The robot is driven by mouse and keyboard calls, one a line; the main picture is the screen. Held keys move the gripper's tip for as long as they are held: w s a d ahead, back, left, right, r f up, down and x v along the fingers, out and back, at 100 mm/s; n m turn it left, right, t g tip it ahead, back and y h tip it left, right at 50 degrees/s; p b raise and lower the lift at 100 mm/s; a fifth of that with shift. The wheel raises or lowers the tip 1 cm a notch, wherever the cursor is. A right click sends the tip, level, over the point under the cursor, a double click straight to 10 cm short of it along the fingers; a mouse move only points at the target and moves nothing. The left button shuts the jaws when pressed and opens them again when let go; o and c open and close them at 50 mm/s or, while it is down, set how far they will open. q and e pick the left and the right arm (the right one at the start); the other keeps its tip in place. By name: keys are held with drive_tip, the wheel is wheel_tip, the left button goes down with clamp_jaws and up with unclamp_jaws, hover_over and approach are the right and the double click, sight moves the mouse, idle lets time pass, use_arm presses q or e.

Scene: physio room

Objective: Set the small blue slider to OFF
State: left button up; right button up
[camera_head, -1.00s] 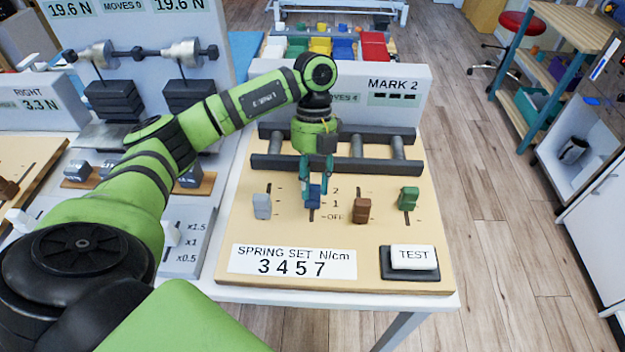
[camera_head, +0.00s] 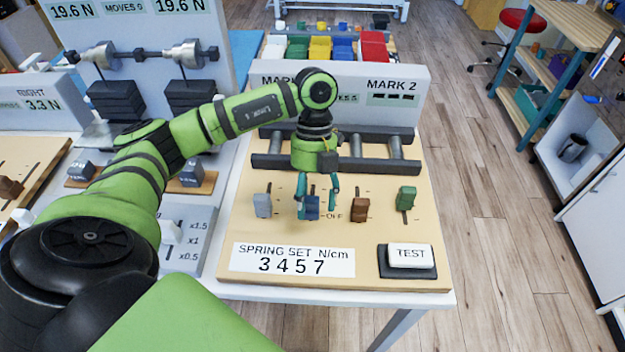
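The small blue slider (camera_head: 312,207) is on the tan board, in the second slot from the left. It is level with the OFF label (camera_head: 335,216), in the same row as the grey and brown sliders. My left gripper (camera_head: 317,197) points down over it, with its teal fingers spread to either side of the slider. The fingers look open, with a gap to the slider at the right; contact at the left cannot be told. My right gripper does not show.
A grey slider (camera_head: 262,205) stands close on the left, a brown slider (camera_head: 359,209) close on the right, and a green slider (camera_head: 406,198) stands higher up. A TEST button (camera_head: 409,256) is at the front right. Dark rails (camera_head: 345,164) run behind the sliders.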

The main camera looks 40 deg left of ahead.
use_arm(q)
drive_tip(key=shift+a, duration=0.2)
drive_tip(key=shift+r, duration=0.1)
drive_tip(key=v, duration=1.1)
drive_tip(key=shift+r, duration=0.4)
drive_tip(key=shift+w+a, duration=0.1)
